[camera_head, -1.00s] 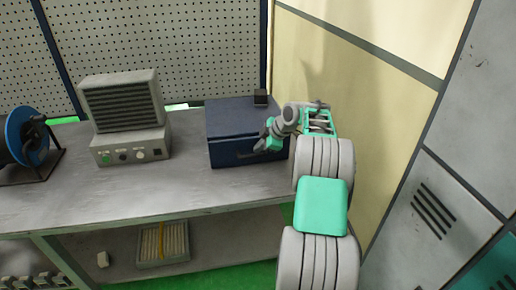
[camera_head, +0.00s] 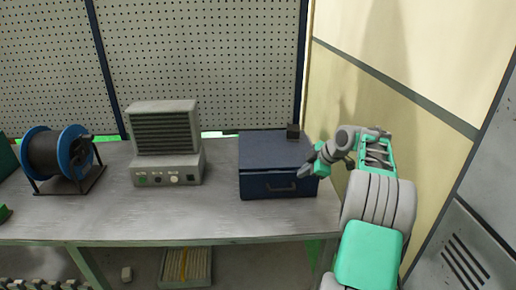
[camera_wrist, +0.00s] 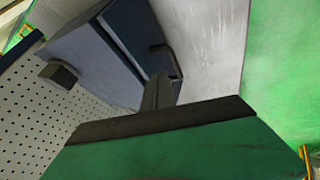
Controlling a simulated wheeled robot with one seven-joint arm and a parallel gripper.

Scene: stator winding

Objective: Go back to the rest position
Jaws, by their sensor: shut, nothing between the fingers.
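My gripper (camera_head: 308,170) is at the right front of the dark blue box (camera_head: 275,152), close to its front right corner. It is shut with nothing between the fingers. In the wrist view, the gripper fingers (camera_wrist: 157,93) point toward the box's front and its dark handle (camera_wrist: 165,60). I cannot tell whether the fingers touch the box. The box sits on the grey workbench (camera_head: 140,215) and its drawer front looks closed.
A grey machine with a louvred screen (camera_head: 166,135) stands left of the box. A cable spool with blue flanges (camera_head: 58,155) is farther left. A beige wall (camera_head: 420,70) and a grey cabinet (camera_head: 470,245) lie to the right. A tray (camera_head: 186,267) sits on the lower shelf.

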